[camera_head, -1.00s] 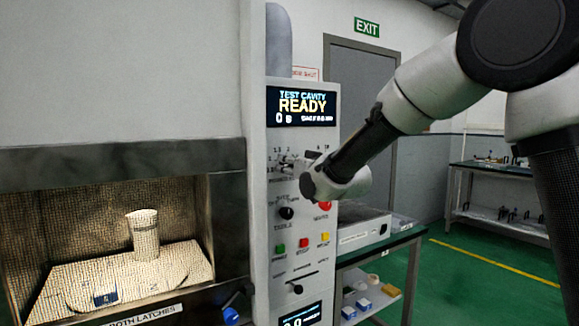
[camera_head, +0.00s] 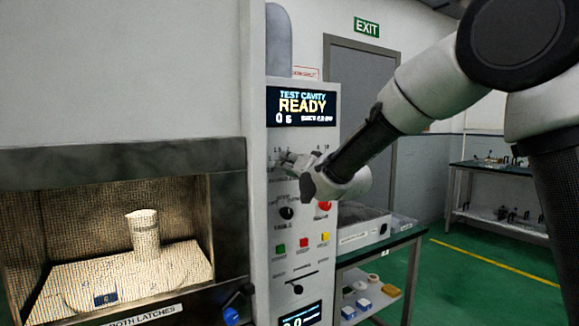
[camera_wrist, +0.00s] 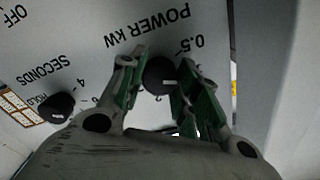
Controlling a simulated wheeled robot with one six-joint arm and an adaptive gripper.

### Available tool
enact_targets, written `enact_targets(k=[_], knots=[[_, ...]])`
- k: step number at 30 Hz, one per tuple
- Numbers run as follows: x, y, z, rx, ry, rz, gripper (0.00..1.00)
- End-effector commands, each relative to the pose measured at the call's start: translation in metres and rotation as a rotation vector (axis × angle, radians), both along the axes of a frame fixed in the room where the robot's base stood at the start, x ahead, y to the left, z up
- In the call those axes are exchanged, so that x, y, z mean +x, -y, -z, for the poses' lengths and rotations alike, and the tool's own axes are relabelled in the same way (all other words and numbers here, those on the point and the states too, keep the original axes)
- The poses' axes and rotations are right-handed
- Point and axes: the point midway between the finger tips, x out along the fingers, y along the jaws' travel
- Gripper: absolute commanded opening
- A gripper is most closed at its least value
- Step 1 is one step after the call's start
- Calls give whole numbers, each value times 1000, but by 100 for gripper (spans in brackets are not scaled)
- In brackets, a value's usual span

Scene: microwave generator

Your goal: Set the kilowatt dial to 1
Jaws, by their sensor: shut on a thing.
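The kilowatt dial (camera_wrist: 158,75) is a round black knob under upside-down "POWER KW" lettering in the wrist view. A short white mark shows on its face. A "0.5" label (camera_wrist: 190,43) is printed to its right; other scale marks are partly hidden by the fingers. My gripper (camera_wrist: 157,82) has a green-padded finger on each side of the knob and is shut on it. In the head view my gripper (camera_head: 290,163) is at the upper dials of the control panel (camera_head: 258,240) and covers the kilowatt dial.
The seconds dial (camera_wrist: 57,105) is close beside in the wrist view. The display (camera_head: 302,106) reads "TEST CAVITY READY". A table knob (camera_head: 286,213), coloured buttons (camera_head: 303,243) and a slider (camera_head: 298,289) lie below. The lit cavity holding a cylinder (camera_head: 144,232) is at left.

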Motion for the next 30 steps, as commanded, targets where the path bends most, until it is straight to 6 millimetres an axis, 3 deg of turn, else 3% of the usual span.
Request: enact_targets(k=[6,7,10,22,30], knots=[[0,1,0,0,0,1,8],[0,1,0,0,0,1,36],[0,0,0,-1,1,1,54],[-5,3,-1,0,1,1,55],[-48,33,-1,0,2,0,55]])
